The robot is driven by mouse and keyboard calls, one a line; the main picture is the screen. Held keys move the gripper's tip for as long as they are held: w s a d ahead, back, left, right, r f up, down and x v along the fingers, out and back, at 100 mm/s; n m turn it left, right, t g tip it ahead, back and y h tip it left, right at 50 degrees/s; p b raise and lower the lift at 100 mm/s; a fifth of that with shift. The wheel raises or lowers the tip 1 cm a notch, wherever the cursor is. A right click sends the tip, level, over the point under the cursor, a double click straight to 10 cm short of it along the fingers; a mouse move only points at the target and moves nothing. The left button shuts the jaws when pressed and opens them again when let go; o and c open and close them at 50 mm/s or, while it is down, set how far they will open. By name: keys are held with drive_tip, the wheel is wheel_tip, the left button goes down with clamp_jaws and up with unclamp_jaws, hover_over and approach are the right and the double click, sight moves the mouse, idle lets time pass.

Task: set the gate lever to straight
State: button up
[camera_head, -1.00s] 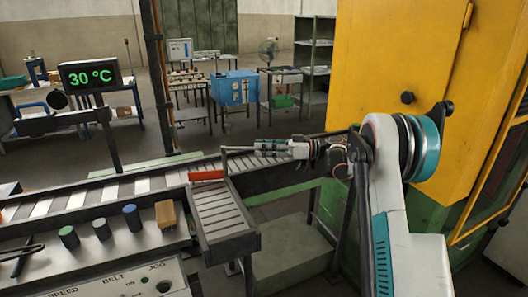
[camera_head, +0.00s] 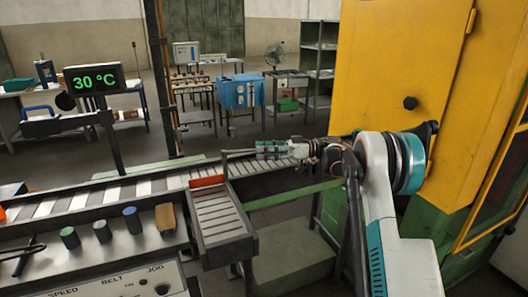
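A short orange-red bar (camera_head: 207,181), which looks like the gate, lies across the place where the side chute (camera_head: 222,215) meets the conveyor (camera_head: 110,192). I cannot make out a separate gate lever for sure. My gripper (camera_head: 228,153) reaches in from the right, level with the far side of the conveyor. It is behind and a little right of the orange-red bar. A thin grey shape extends left from it, and I cannot tell whether this is its fingers or a lever. Its fingers are too small to read as open or shut.
A yellow cabinet (camera_head: 395,80) stands close on the right. Coloured cylinders (camera_head: 132,220) and a tan block (camera_head: 166,217) stand on the near ledge above a control panel (camera_head: 135,285). A display (camera_head: 93,78) on a post reads 30 °C. Tables stand farther back.

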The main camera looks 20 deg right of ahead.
idle(0.3)
drive_tip(key=v, duration=1.2)
drive_tip(key=s+a+r+m+h, duration=0.4)
drive_tip(key=a+r+m, duration=0.15)
drive_tip(key=a, duration=0.65)
drive_tip(key=s+a+r+m+h+p, duration=0.1)
drive_tip(key=s+a+r+m+h, duration=0.2)
drive_tip(key=s+a+h, duration=0.45)
drive_tip(key=s+d+f+m+t+h, duration=0.1)
drive_tip(key=s+f+h, duration=0.1)
drive_tip(key=s, duration=0.8)
drive_tip(key=s+d+f+m+t+h, duration=0.1)
drive_tip(key=s+f, duration=0.4)
drive_tip(key=s, duration=0.5)
drive_tip(key=s+d+f+m+t+h+b, duration=0.1)
drive_tip(key=s+f+m+h, duration=0.2)
drive_tip(key=s, duration=0.8)
drive_tip(key=shift+f, duration=0.35)
